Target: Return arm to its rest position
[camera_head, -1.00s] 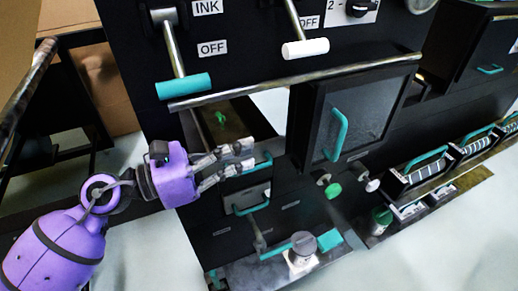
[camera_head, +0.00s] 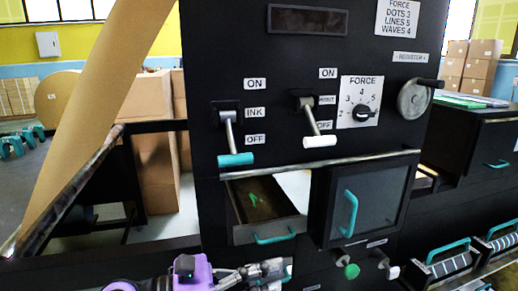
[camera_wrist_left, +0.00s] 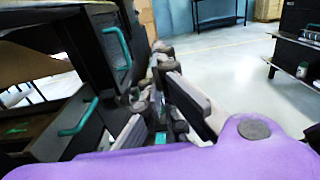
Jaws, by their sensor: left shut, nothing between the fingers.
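My left gripper (camera_head: 266,272), purple with grey jointed fingers, is at the bottom edge of the head view, in front of the black machine (camera_head: 230,80). Its fingers are close together with nothing held. It is below the open drawer (camera_head: 262,213) with the teal handle. In the left wrist view the gripper (camera_wrist_left: 160,85) shows its grey fingers beside the machine's teal handles. Most of the arm is cut off by the frame. My right gripper is not in view.
Ink lever (camera_head: 235,159) and white-tipped lever (camera_head: 319,141) point down. A dark glazed door (camera_head: 375,196) is right of the drawer. Kraft paper (camera_head: 85,120) slopes at left over a metal bar (camera_head: 70,195). Open floor (camera_wrist_left: 235,65) shows in the wrist view.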

